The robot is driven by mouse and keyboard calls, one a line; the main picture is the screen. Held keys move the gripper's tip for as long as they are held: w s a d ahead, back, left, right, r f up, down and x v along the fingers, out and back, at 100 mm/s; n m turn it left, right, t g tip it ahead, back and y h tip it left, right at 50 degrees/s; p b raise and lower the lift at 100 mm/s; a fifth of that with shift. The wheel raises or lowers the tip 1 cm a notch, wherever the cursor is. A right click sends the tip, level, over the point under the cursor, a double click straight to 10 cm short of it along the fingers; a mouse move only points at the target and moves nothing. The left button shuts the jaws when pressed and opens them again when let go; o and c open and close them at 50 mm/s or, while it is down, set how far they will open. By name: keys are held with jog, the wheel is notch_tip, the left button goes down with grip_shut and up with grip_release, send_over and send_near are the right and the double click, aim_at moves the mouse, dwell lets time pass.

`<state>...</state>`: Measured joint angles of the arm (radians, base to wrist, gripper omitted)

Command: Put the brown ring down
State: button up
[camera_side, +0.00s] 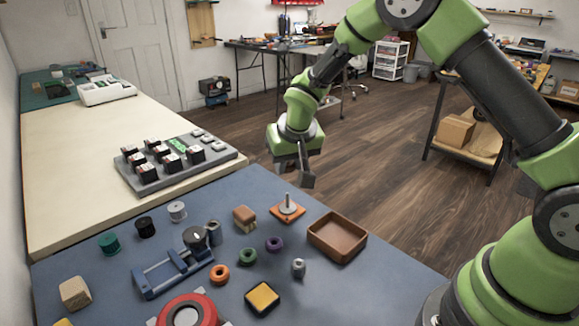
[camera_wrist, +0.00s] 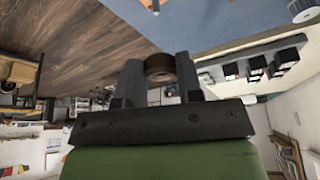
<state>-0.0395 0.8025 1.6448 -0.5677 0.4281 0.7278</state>
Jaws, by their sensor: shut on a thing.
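My gripper (camera_side: 292,172) hangs in the air at the far edge of the blue mat (camera_side: 335,279), above and behind the orange base with an upright peg (camera_side: 287,210). In the wrist view the brown ring (camera_wrist: 160,66) sits between the two fingers of my gripper (camera_wrist: 159,75), which are shut on it. In the side view the brown ring cannot be made out at the fingers. The peg carries a pale disc at its foot.
A purple ring (camera_side: 273,244), a green ring (camera_side: 220,257) and an orange ring (camera_side: 219,274) lie on the mat. A brown tray (camera_side: 337,236) looks empty. A wooden block (camera_side: 244,219) and a blue holder (camera_side: 172,273) stand left. The mat's front right is clear.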

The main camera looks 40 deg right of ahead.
jog(key=shift+r, duration=0.1)
jog(key=s+a+r+n+y, duration=0.15)
jog(key=s+r+n, duration=0.25)
jog(key=s+r, duration=0.55)
jog(key=m+h, duration=0.2)
jog(key=m, duration=0.2)
send_over(288, 205)
jog(key=shift+y, duration=0.25)
jog(key=f, duration=0.9)
jog(key=shift+s+a+f, duration=0.1)
jog(key=shift+s+f, duration=0.25)
jog(key=shift+f, duration=0.05)
jog(key=shift+f, duration=4.8)
jog(key=shift+f, duration=0.1)
